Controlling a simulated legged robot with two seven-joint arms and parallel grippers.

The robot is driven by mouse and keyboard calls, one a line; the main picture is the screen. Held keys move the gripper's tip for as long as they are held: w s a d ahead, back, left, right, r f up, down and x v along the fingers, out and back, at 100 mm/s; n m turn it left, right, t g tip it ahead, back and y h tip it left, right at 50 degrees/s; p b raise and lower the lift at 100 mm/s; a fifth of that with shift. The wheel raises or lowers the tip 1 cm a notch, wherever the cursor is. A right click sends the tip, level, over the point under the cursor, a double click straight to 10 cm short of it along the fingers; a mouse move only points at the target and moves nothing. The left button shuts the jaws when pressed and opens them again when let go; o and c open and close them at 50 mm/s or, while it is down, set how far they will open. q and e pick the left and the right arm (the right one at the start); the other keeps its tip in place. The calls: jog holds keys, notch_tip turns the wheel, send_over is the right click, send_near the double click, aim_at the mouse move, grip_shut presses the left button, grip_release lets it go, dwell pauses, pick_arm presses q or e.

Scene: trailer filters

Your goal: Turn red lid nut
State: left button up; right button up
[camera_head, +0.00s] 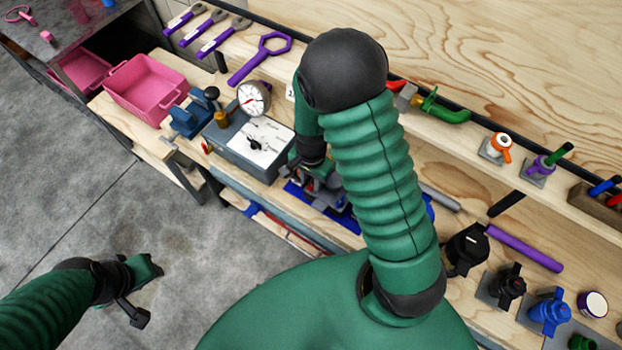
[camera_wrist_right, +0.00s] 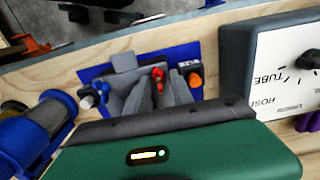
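A small red part (camera_wrist_right: 157,75), which may be the red lid nut, shows in the right wrist view among grey pieces over a blue tray (camera_wrist_right: 95,73). An orange-tipped part (camera_wrist_right: 194,79) and a white-and-blue part (camera_wrist_right: 90,98) flank it. My right gripper (camera_head: 318,180) is low over the blue tray (camera_head: 347,222) in the head view, largely hidden by my arm. Its fingers cannot be told clearly from the grey pieces, nor whether they touch the red part. My left gripper (camera_head: 143,290) hangs over the floor at lower left, away from the bench; its finger opening is unclear.
A grey tester box (camera_head: 252,145) with a dial gauge (camera_head: 254,98) stands left of the tray. A pink bin (camera_head: 145,88) is further left. Purple tools, valves and fittings line the shelf (camera_head: 465,145). A blue filter-like part (camera_wrist_right: 38,130) is at left in the wrist view.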

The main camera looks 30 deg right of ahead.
aim_at(311, 183)
jog(key=shift+r, duration=0.1)
notch_tip(311, 183, up, 16)
jog(key=p, duration=0.1)
jog(key=shift+r+p, duration=0.25)
jog(key=shift+p, duration=0.1)
